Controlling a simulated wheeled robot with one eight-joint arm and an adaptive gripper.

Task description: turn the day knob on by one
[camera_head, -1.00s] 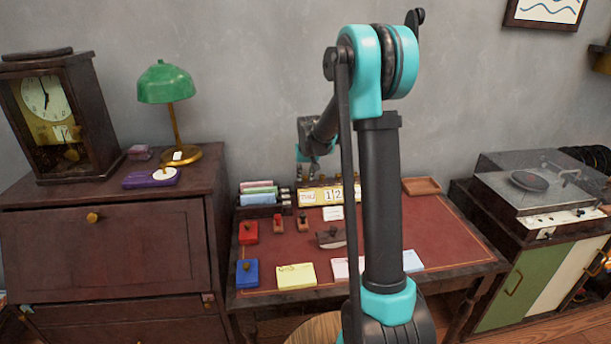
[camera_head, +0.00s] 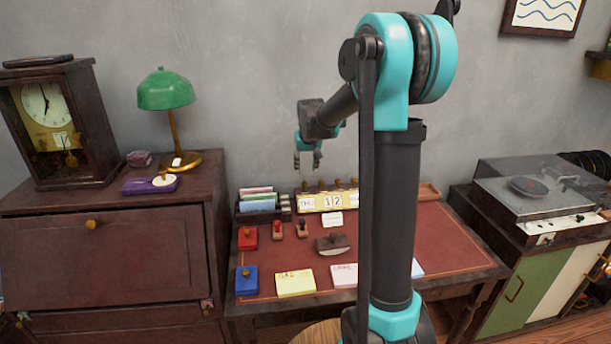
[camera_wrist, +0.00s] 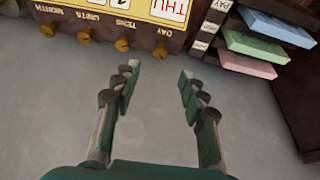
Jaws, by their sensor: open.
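The calendar block (camera_head: 325,201) stands at the back of the desk and reads THU and 12. The wrist view shows its face (camera_wrist: 130,8) upside down, with a row of brass knobs along its top. The day knob (camera_wrist: 161,50) is the rightmost there, beside the DAY label. In the head view it is the leftmost knob (camera_head: 305,187). My gripper (camera_head: 307,164) is open and empty above the calendar's left end. In the wrist view my gripper's (camera_wrist: 160,71) fingertips straddle the line to the day knob, apart from it, with bare wall between them.
The tens knob (camera_wrist: 122,44) sits close beside the day knob. A rack of coloured cards (camera_wrist: 262,45) stands next to the calendar. Stamps (camera_head: 277,230), a rocker blotter (camera_head: 332,243) and note pads (camera_head: 296,283) lie on the desk. The space above the calendar is clear.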

